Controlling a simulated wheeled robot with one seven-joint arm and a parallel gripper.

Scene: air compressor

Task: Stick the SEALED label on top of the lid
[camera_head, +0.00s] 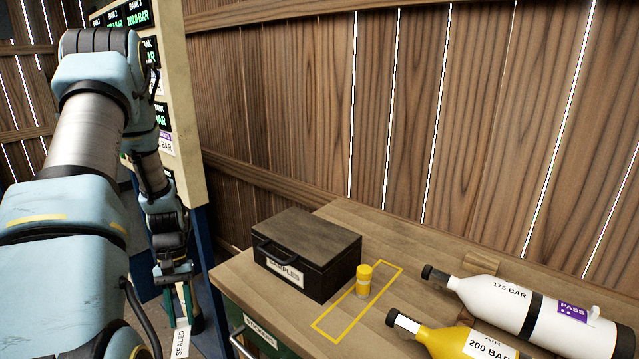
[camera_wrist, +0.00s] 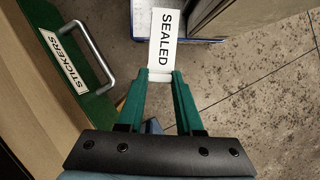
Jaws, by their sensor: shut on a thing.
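My gripper (camera_head: 187,312) hangs left of the table, below the tabletop's height, with its green fingers shut on the white SEALED label (camera_head: 181,342). In the wrist view my gripper (camera_wrist: 160,76) pinches one end of the label (camera_wrist: 164,38), and the rest sticks out past the fingertips. The dark box marked SAMPLES stands on the table with its lid (camera_head: 308,234) closed. A handle shows on its front. The lid lies to the right of my gripper, apart from it. The top of the lid looks bare.
A green drawer marked STICKERS (camera_wrist: 72,52) with a metal handle is close left of my gripper in the wrist view. On the table (camera_head: 345,217) are a small yellow cylinder (camera_head: 364,280), a yellow outline, a white bottle (camera_head: 545,312) and a yellow bottle (camera_head: 450,341). A display panel stands behind my arm.

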